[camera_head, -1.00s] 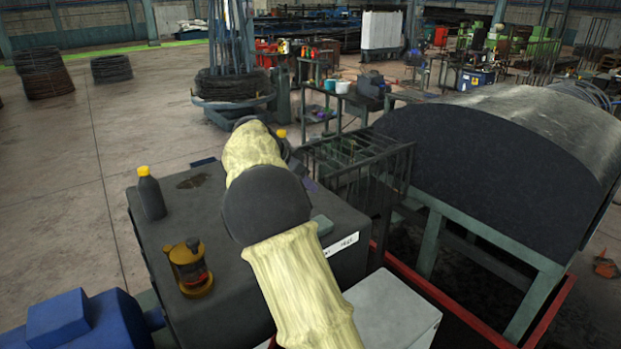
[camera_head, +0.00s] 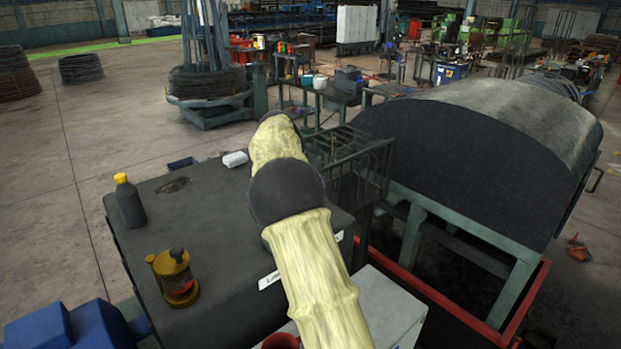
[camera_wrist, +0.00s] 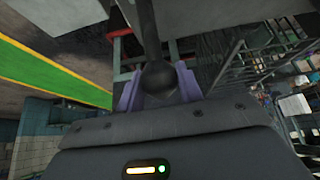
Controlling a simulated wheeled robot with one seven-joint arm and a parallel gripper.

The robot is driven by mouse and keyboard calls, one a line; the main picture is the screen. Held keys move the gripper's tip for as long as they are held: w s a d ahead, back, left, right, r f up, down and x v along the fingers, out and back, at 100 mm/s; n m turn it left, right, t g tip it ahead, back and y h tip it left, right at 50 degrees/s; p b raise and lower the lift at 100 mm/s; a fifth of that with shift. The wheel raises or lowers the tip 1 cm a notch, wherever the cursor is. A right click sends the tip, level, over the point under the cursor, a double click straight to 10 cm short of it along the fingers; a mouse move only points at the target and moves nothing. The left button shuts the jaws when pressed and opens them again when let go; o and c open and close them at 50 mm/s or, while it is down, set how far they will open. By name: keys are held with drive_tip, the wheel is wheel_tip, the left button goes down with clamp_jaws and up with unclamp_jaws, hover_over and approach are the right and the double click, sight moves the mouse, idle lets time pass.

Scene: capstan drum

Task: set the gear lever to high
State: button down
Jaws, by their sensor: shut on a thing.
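The gear lever (camera_wrist: 149,30) shows in the wrist view as a dark shaft with a round black knob (camera_wrist: 159,78). My gripper (camera_wrist: 158,90) has its two purple fingers shut on the knob, one on each side. In the head view my arm hides the lever and the gripper. The dark gearbox housing (camera_head: 205,215) stands below my arm. A white label (camera_head: 270,280) on its front edge shows "Low" at its left end; my arm covers the middle of the label.
A black bottle with a yellow cap (camera_head: 129,203) and a brass lantern-like oiler (camera_head: 175,278) stand on the housing's left. A blue motor (camera_head: 75,328) is at the lower left. A wire cage (camera_head: 360,165) and the large dark drum (camera_head: 470,170) are at the right.

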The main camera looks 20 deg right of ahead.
drive_tip(key=shift+d+f, duration=0.1)
drive_tip(key=shift+f, duration=0.15)
drive_tip(key=c, duration=1.2)
unclamp_jaws()
drive_tip(key=shift+o, duration=1.3)
drive_tip(key=shift+w+d, duration=0.1)
drive_tip(key=shift+w+d+f, duration=0.1)
drive_tip(key=shift+s+a+r, duration=0.2)
drive_tip(key=shift+s+r, duration=0.05)
drive_tip(key=shift+r, duration=0.05)
drive_tip(key=shift+a+r, duration=0.15)
drive_tip(key=shift+r, duration=0.05)
drive_tip(key=b+v, duration=0.1)
drive_tip(key=v, duration=1.5)
drive_tip(key=shift+r+b, duration=0.15)
drive_tip(key=shift+b, duration=0.15)
drive_tip(key=shift+w, duration=0.1)
